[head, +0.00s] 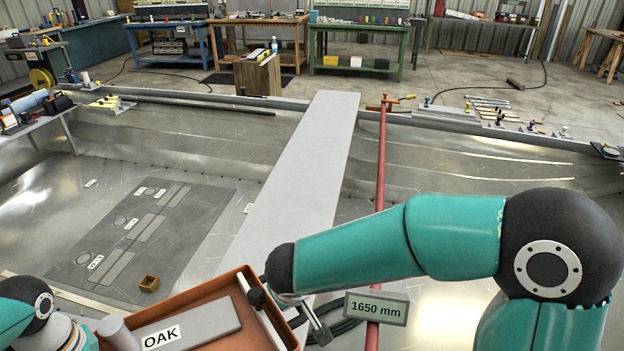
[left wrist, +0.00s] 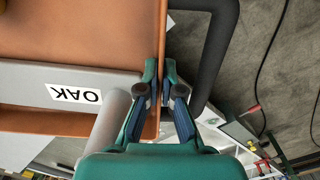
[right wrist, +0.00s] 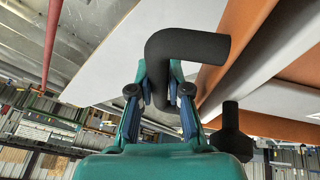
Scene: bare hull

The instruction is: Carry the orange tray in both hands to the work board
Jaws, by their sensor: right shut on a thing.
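The orange tray (head: 227,287) is at the bottom of the head view, cut off by the frame edge. It holds a grey block labelled OAK (head: 205,322) and a grey cylinder (head: 118,333). My right gripper (right wrist: 158,85) is shut on the tray's black handle (right wrist: 190,46). My left gripper (left wrist: 161,80) has its fingers closed on either side of the tray's thin wall; another black handle (left wrist: 212,55) is beside it. In the head view it is out of frame. A long light-grey board (head: 305,160) spans the hull; a dark grey marked panel (head: 190,235) lies left of it.
A small yellow-brown open box (head: 149,283) lies at the panel's near edge. A red pole (head: 381,170) with a 1650 mm sign (head: 376,308) runs right of the board. A side shelf with tools (head: 40,120) stands left. Workbenches line the back.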

